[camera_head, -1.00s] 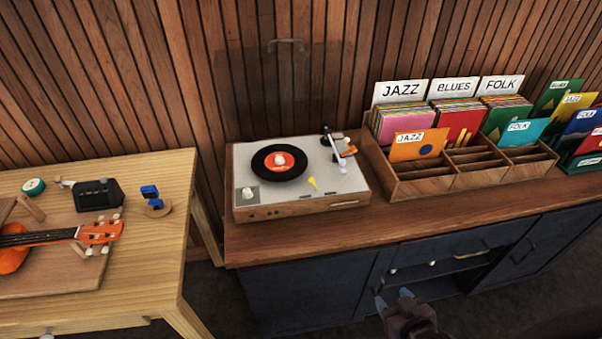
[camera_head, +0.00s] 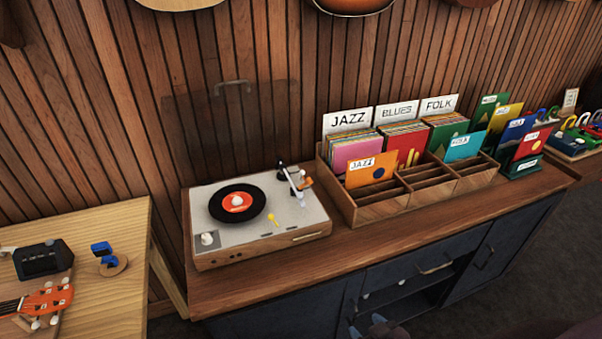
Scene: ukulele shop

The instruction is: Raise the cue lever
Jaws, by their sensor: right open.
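A turntable (camera_head: 218,248) with a pale deck and wooden sides stands on the cabinet's left end. A black record with a red label (camera_head: 239,202) lies on its platter. The tonearm (camera_head: 292,184) is at the deck's right rear, clear of the record. My right gripper (camera_head: 366,326) shows only partly at the bottom edge, open, in front of the cabinet and well away from the turntable. My left gripper is out of view.
A wooden record crate (camera_head: 380,210) with labelled sleeves stands close right of the turntable. A clear raised lid (camera_head: 232,130) appears behind the deck. A light wooden table (camera_head: 110,235) with a ukulele (camera_head: 45,301) is at the left. The cabinet top's front strip (camera_head: 290,287) is clear.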

